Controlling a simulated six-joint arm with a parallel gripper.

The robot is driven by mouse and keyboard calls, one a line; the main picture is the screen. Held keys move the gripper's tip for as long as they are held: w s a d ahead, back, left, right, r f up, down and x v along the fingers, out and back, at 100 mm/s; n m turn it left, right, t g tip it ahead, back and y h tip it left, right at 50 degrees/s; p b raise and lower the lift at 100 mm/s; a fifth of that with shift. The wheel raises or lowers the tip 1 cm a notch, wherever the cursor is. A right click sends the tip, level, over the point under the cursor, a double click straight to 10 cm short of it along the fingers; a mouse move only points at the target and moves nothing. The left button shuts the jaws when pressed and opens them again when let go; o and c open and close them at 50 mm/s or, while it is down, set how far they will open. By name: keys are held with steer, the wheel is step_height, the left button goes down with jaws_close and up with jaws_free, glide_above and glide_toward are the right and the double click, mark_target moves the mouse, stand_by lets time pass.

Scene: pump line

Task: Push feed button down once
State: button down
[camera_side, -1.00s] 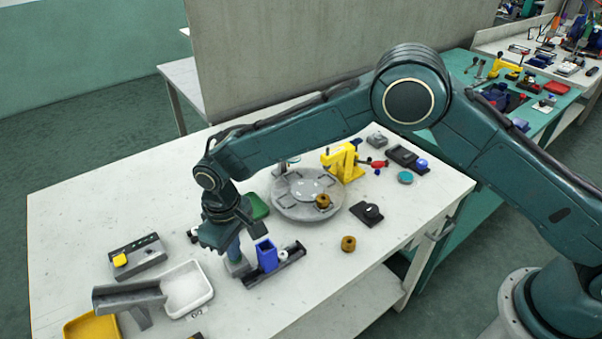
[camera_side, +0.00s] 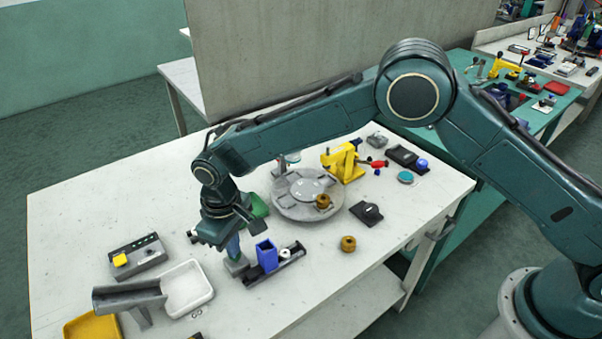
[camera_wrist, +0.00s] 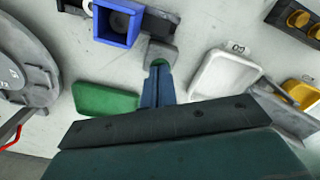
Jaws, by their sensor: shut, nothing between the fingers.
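The grey block also shows in the side view (camera_side: 236,268), at the left end of the dark rail with the blue box. My gripper (camera_wrist: 158,68) is shut and empty, with its blue fingers pointing down at the button. In the side view my gripper (camera_side: 234,256) stands upright over the grey block. The fingertips hide most of the cap, and I cannot tell whether they touch it or how far it is pressed.
A blue open box (camera_side: 267,256) stands close to the right of the block. A white tray (camera_side: 188,288) and a grey chute (camera_side: 130,296) lie to the left.

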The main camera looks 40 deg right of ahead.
steer(key=shift+r, duration=0.6)
steer(key=shift+r, duration=2.5)
steer(key=shift+r, duration=0.1)
